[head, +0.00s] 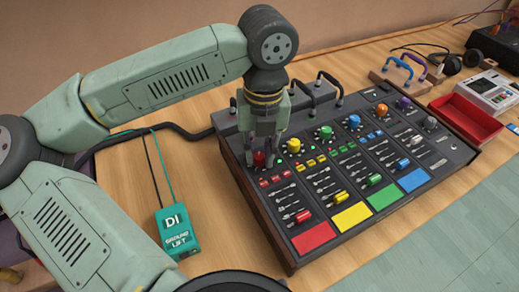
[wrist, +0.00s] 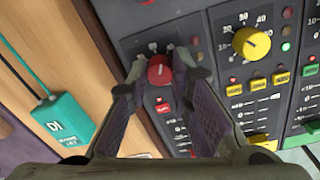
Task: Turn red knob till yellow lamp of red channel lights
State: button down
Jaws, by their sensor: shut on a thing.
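The mixer (head: 282,262) stands on the wooden table, with a row of coloured knobs on its sloping panel. The red knob (head: 259,159) is at the left end of the row. My gripper (head: 262,150) points down over it with one finger on each side. In the wrist view my gripper (wrist: 162,70) is shut on the red knob (wrist: 159,71), which shows between the fingertips. The fingers cover part of its dial scale. Lamps of the red channel are partly hidden or too small to read; I cannot make out a lit yellow one.
The yellow knob (head: 294,146) stands close to the right of my gripper (wrist: 251,43). A teal DI box (head: 178,231) with cables lies left of the mixer. A red tray (head: 466,117) and a white device (head: 490,92) are at the right. Handles rise behind the panel.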

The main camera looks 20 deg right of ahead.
jog(key=shift+f+m+b, duration=0.15)
jog(key=shift+m+b, duration=0.15)
jog(key=shift+b, duration=0.15)
jog(key=shift+f+m+b, duration=0.1)
jog(key=shift+m+b, duration=0.8)
jog(key=shift+b, duration=0.2)
jog(key=shift+m+b, duration=1.2)
jog(key=shift+m, duration=0.4)
jog(key=shift+r, duration=0.25)
jog(key=c, duration=1.4)
grip_release()
